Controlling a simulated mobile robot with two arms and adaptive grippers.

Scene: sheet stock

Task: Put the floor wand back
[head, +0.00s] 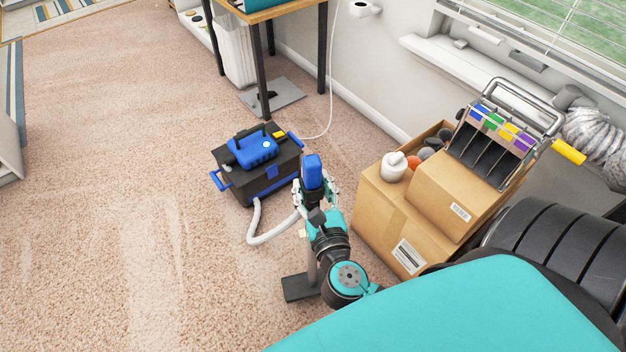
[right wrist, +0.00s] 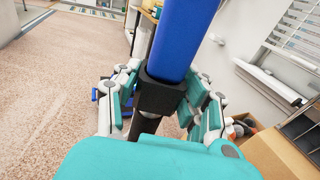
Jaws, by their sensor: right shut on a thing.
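The floor wand has a blue grip (head: 312,171) above a black collar. It stands roughly upright, its lower tube partly hidden behind my right arm. A dark flat foot (head: 299,288) shows below at the carpet; I cannot tell whether it touches. My right gripper (head: 316,192) is shut around the wand's upper part. In the right wrist view, my right gripper (right wrist: 160,92) has its fingers on both sides of the black collar, below the blue grip (right wrist: 186,38). A pale hose (head: 258,232) runs from the black and blue cleaning machine (head: 272,178) toward the wand. My left gripper is out of view.
A grey plate (head: 288,92) with a black piece lies under the table at the back. Carpet at left is clear.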

